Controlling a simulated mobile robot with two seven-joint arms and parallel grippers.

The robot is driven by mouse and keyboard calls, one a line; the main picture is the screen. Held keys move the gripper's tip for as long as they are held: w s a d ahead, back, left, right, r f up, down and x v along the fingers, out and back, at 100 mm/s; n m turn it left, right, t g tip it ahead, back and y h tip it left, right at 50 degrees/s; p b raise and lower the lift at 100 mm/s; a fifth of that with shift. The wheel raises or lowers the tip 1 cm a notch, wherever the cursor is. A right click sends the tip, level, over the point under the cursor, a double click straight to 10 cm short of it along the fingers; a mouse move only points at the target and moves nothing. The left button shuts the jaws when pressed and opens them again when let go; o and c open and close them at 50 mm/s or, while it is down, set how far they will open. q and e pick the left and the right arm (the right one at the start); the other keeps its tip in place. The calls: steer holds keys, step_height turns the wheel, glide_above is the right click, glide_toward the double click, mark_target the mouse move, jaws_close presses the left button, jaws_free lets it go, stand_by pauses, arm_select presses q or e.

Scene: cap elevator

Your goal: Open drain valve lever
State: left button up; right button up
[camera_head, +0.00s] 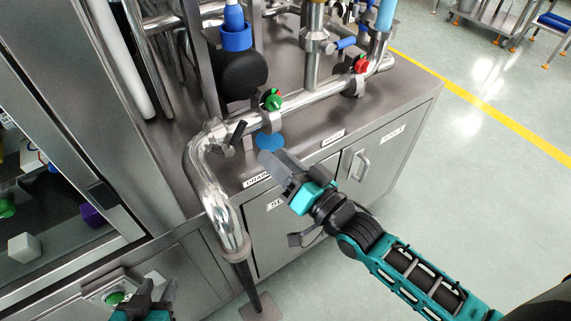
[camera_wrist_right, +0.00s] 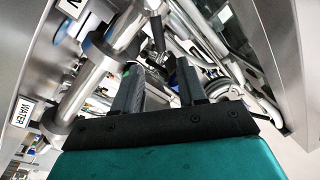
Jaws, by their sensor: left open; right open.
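A black lever (camera_head: 238,133) sits on the steel pipe near its bend, above a partly covered label (camera_head: 257,180) that seems to read DRAIN. My right gripper (camera_head: 272,163) is open and empty, to the lower right of this lever and apart from it. In the right wrist view, a black lever (camera_wrist_right: 157,32) shows ahead, between the lines of my two open fingers (camera_wrist_right: 158,72). My left gripper (camera_head: 158,291) is open at the lower left, beside a green button (camera_head: 115,298), far from the lever.
A green valve handle (camera_head: 272,100) and a red one (camera_head: 360,64) sit further along the pipe. A blue disc (camera_head: 268,138) lies behind my right gripper. The steel pipe (camera_head: 212,190) runs down in front of the cabinet. Open floor (camera_head: 480,170) lies at right.

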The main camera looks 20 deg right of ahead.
steer(key=shift+v, duration=0.9)
